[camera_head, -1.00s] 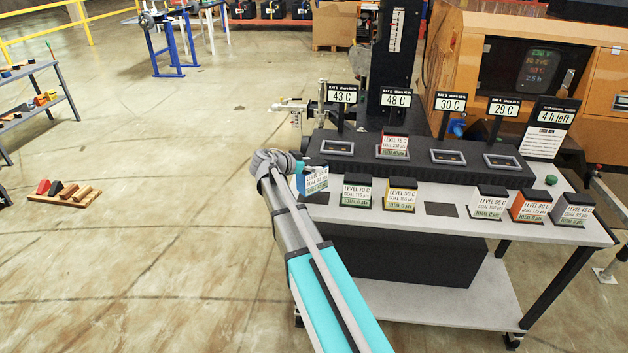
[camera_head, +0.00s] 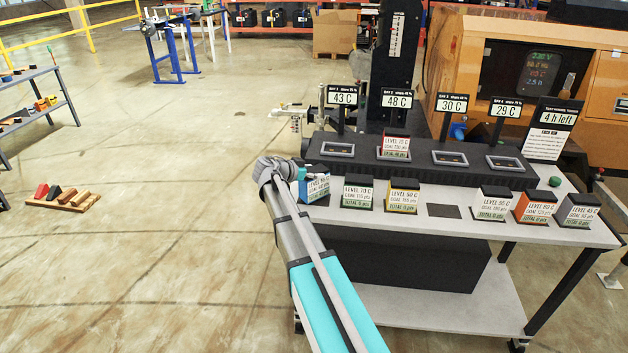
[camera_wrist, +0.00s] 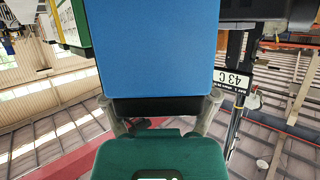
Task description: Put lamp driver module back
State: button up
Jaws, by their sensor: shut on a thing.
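The lamp driver module that I hold is a blue block with a white label (camera_head: 315,187), at the left end of the front row on the bench. My gripper (camera_head: 300,174) comes from its left and is shut on it. In the wrist view the module's blue face (camera_wrist: 158,50) fills the top middle between my fingers (camera_wrist: 160,108). The module stands nearly upright at the bench top; whether its base touches is hidden. Beside it stand a green-based module (camera_head: 358,191) and a yellow one (camera_head: 403,196). A red-labelled module (camera_head: 394,146) sits in the 48 C bay.
The bench (camera_head: 390,221) has a bare dark pad (camera_head: 443,211) right of the yellow module. The 43 C bay (camera_head: 338,149) is empty.

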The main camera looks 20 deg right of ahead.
jog(key=shift+f+b, duration=0.35)
jog(key=shift+f, duration=0.3)
jog(key=shift+f, duration=0.1)
jog(key=o, duration=1.2)
jog(key=shift+s+a+r+p, duration=0.15)
jog(key=shift+a+r+p, duration=0.3)
jog(key=shift+a, duration=0.1)
jog(key=p+v, duration=0.3)
jog(key=v, duration=0.7)
jog(key=shift+a+r+p, duration=0.15)
jog(key=shift+a+p, duration=0.2)
jog(key=shift+p, duration=0.05)
